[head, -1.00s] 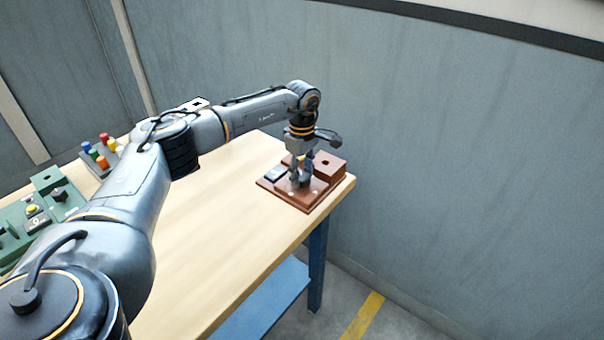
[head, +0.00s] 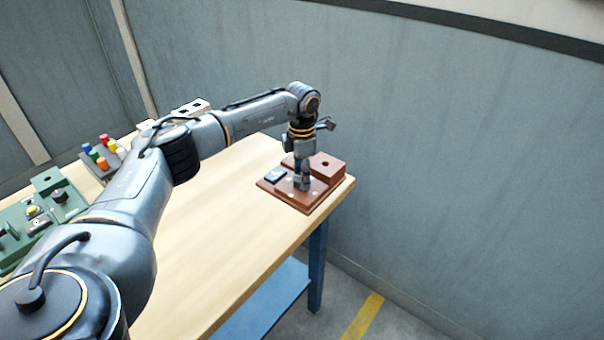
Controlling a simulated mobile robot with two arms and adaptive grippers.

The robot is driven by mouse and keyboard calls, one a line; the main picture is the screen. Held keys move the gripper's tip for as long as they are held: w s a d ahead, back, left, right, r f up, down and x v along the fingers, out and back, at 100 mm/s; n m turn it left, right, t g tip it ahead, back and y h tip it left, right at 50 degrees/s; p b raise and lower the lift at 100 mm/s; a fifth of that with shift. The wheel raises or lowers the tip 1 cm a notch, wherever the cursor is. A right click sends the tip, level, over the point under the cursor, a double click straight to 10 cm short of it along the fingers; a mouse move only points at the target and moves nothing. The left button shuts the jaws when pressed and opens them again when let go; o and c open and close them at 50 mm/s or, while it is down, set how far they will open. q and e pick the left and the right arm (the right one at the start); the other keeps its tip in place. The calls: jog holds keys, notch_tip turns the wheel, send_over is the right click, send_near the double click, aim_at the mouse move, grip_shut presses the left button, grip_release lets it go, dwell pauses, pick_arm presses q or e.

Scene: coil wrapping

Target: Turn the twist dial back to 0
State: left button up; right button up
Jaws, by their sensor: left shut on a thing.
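A reddish-brown device (head: 325,187) sits at the far right corner of the wooden table. My right gripper is not in view.
A green device (head: 48,200) with a yellow button stands at the table's left. Behind it is a rack of colored pegs (head: 103,155). A white block (head: 190,107) lies at the back, partly behind my arm. The middle of the wooden table (head: 235,215) is clear.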

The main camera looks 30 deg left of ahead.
pick_arm(q)
jog(key=n, duration=0.4)
jog(key=shift+n+p, duration=0.3)
jog(key=n, duration=0.4)
jog(key=shift+n+p, duration=0.3)
jog(key=shift+p, duration=0.1)
jog(key=n+p, duration=0.1)
jog(key=n, duration=0.3)
jog(key=n+p, duration=0.1)
jog(key=n, duration=0.3)
jog(key=shift+s, duration=0.1)
jog(key=n+p, duration=0.1)
jog(key=n, duration=0.3)
jog(key=shift+n+p, duration=0.3)
jog(key=shift+p, duration=0.05)
jog(key=n+p, duration=0.1)
jog(key=n, duration=0.2)
jog(key=shift+n+p, duration=0.3)
jog(key=n+p, duration=0.2)
jog(key=n, duration=0.2)
jog(key=shift+n, duration=0.3)
jog(key=shift+f+n+p, duration=0.1)
jog(key=shift+n+p, duration=1.15)
jog(key=shift+n, duration=0.65)
